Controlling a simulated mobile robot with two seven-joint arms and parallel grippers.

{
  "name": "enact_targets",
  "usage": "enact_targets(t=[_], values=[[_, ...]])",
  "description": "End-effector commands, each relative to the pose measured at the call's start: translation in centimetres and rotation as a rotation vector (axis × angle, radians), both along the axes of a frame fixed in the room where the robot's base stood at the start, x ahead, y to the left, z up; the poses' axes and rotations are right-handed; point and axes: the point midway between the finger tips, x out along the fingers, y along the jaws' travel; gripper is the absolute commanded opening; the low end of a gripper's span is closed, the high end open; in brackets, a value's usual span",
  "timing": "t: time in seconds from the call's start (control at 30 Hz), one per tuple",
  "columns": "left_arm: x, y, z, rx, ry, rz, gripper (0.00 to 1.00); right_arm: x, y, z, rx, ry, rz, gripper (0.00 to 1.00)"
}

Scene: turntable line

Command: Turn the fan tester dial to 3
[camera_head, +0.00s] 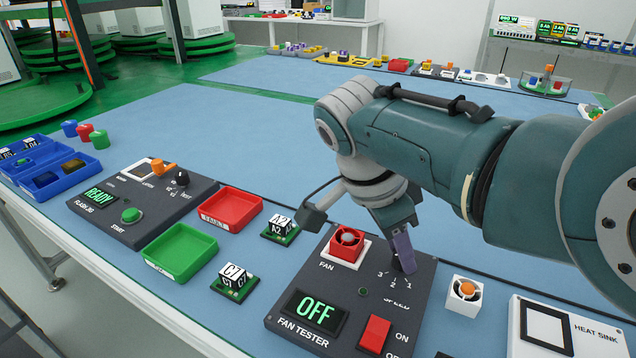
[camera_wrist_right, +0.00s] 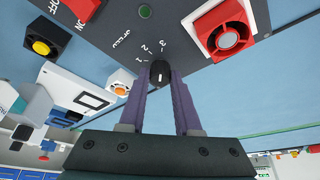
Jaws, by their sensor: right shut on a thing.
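The dark fan tester (camera_head: 283,325) stands on the blue table, its display (camera_head: 313,310) reading OFF. Its small black dial (camera_wrist_right: 159,73) shows in the right wrist view below the printed 1, 2 and 3. A short white mark shows on the dial; I cannot tell surely which number it points to. My right gripper (camera_head: 404,262) comes down on the tester, its purple fingers shut on the dial from both sides, and they hide it in the head view. A red fan (camera_head: 347,243) sits on the tester left of my gripper. My left gripper is not in view.
The tester's red switch (camera_head: 374,334) is near its front edge. Left are block A2 (camera_head: 279,227), block C7 (camera_head: 234,282), a red tray (camera_head: 231,208), a green tray (camera_head: 180,252) and the flasher unit (camera_head: 107,217). A white fan (camera_head: 464,295) and heat sink box (camera_head: 595,340) stand right.

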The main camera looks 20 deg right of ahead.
Motion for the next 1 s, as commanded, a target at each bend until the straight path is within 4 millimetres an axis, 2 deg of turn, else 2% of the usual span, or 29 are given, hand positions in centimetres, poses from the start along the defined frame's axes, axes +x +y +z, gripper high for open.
enact_targets(t=[0.2,0.23,0.5,0.77,0.87,1.0], values=[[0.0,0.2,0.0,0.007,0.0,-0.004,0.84,0.0,-0.1,0.0,-0.003,0.001,-0.001,0.0],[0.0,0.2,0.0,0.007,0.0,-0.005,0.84,0.0,-0.1,0.0,-0.003,0.001,-0.001,0.34],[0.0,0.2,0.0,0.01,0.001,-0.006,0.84,0.0,-0.1,0.0,-0.001,0.0,0.0,0.62],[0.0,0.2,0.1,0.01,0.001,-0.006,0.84,0.0,0.1,0.2,0.0,-0.001,0.0,0.62],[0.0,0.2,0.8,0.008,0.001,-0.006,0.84,0.1,0.5,1.3,0.001,-0.001,0.001,0.62],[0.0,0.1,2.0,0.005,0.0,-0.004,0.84,0.2,1.5,3.9,0.002,-0.002,0.001,0.62]])
